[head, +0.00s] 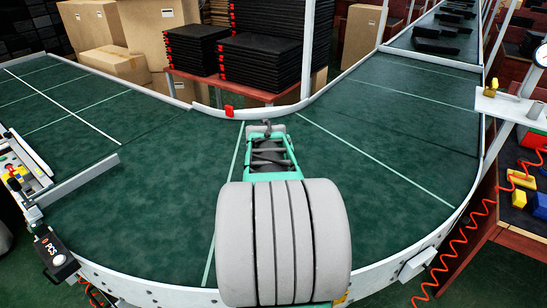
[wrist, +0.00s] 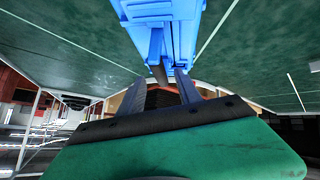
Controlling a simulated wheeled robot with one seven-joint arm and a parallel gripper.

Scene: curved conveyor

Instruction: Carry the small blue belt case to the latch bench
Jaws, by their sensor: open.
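The blue belt case (wrist: 160,28) is at the top of the wrist view, cut off by the frame edge, against the green belt. A dark rod-like part shows at its lower end. My gripper (wrist: 160,80) is open, its two dark fingers apart and pointing at the blue case's near end. I cannot tell whether they touch it. In the head view my arm reaches out over the belt, and I cannot make out the case or the fingers there. I cannot tell for sure which surface is the latch bench.
The green conveyor (head: 160,180) curves around my arm, with a raised metal rim. A white shelf with a brass piece (head: 497,101) stands at the right edge. Black trays (head: 265,60) and cardboard boxes (head: 152,32) stand behind. A red coiled cord (head: 462,240) hangs at right.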

